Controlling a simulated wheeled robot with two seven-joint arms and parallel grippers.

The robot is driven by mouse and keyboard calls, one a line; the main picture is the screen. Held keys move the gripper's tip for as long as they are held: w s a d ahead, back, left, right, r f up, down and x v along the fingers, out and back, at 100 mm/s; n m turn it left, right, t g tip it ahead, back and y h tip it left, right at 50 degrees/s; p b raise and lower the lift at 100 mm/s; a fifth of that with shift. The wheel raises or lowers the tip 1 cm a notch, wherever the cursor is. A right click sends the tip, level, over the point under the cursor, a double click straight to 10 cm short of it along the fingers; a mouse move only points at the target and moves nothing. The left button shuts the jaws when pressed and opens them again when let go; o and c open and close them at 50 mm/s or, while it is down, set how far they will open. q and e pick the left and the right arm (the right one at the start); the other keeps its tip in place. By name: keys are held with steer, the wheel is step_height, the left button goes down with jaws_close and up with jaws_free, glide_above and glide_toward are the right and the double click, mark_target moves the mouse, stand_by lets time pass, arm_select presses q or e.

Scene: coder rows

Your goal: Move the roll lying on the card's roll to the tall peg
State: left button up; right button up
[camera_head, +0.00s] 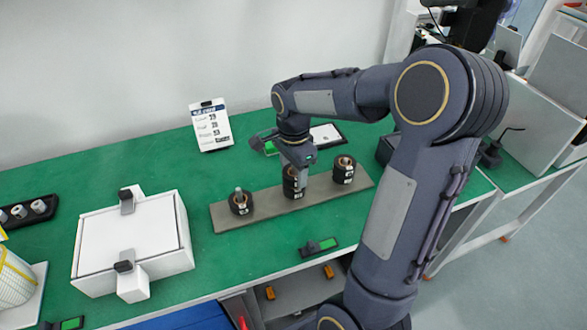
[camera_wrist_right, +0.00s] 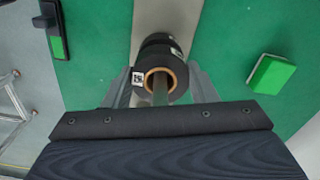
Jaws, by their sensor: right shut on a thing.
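A grey-brown board (camera_head: 218,217) carries black rolls with white labels at three places. A roll (camera_head: 240,204) sits at the left with a grey peg tip showing above it. A stack of rolls (camera_head: 291,184) stands in the middle, and a roll (camera_head: 344,172) is at the right. My right gripper (camera_head: 299,163) is over the middle stack. In the right wrist view, its fingers are shut on a black roll (camera_wrist_right: 163,62) with a brown core. A rod shows inside that core. The white card (camera_head: 211,126) stands behind, its text too small to read. My left gripper is out of view.
A white box (camera_head: 130,243) with dark clips stands at the left. A black tray (camera_head: 28,211) with small white parts lies beyond it. A green-and-black device (camera_head: 318,246) lies before the board. A green block (camera_wrist_right: 271,74) is at right in the wrist view.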

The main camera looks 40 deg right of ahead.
steer(key=shift+f, duration=0.35)
steer(key=o, duration=1.1)
steer(key=shift+c, duration=0.2)
step_height(320, 180, up, 7)
steer(key=shift+r, duration=0.4)
steer(key=shift+s+a+r, duration=0.1)
steer(key=shift+s, duration=0.05)
steer(key=s+a+f+n+t+y, duration=0.2)
steer(key=s+a+n+t, duration=0.3)
steer(key=s+a+n, duration=0.8)
steer(key=s+n+y, duration=0.1)
steer(key=s+n, duration=0.2)
steer(key=shift+s+n+t+y, duration=0.3)
steer(key=shift+s+n+y, duration=0.1)
